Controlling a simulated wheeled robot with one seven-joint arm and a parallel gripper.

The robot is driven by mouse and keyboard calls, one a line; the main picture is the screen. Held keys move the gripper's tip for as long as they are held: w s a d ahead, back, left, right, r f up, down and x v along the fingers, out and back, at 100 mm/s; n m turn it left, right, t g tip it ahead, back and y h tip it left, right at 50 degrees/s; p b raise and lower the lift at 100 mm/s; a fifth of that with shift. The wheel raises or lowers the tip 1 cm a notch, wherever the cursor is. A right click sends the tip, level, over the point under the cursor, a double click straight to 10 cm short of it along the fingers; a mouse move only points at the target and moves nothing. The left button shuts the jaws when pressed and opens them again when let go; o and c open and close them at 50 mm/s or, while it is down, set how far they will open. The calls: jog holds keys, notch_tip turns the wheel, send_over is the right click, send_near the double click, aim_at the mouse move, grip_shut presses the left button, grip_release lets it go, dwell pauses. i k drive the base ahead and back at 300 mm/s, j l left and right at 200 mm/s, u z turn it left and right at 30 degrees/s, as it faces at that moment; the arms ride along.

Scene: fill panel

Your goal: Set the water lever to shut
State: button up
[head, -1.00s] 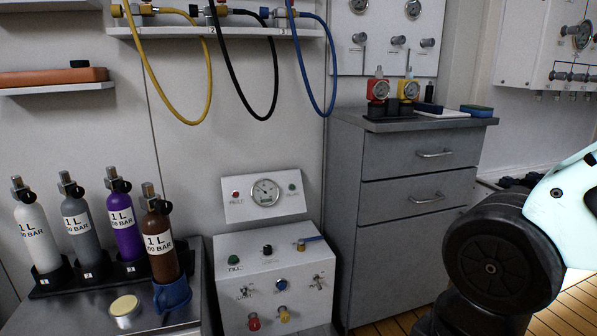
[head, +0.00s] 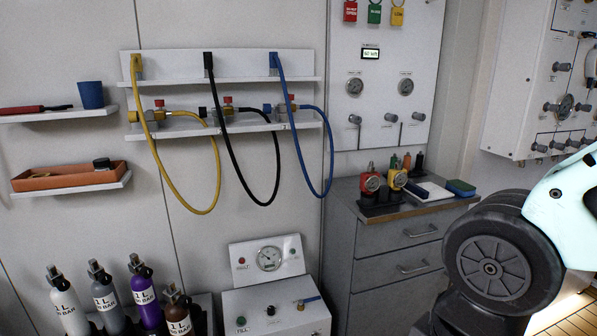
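The white fill panel (head: 287,318) stands at the bottom middle of the head view, its lower front cut off by the frame edge. On its top are a green knob (head: 241,321), a black knob (head: 271,310) and a lever with a blue handle (head: 312,299) pointing to the right. Behind it rises a small gauge board with a round gauge (head: 269,258). No label reading water is legible, so I cannot tell for sure which lever is the water lever. My gripper is out of view; only part of my arm shows at the right.
Several small cylinders (head: 105,299) stand at the lower left. Yellow, black and blue hoses (head: 279,125) hang from a wall shelf. A grey drawer cabinet (head: 395,255) stands right of the panel. A wall board with gauges and valves (head: 378,58) hangs above it.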

aim_at(301, 301)
jog(key=i+j, duration=0.3)
jog(key=i, duration=0.15)
jog(key=i+j+u, duration=0.1)
jog(key=i+j, duration=0.2)
jog(key=i, duration=0.15)
jog(key=i+l+u, duration=0.1)
jog(key=i+l, duration=0.15)
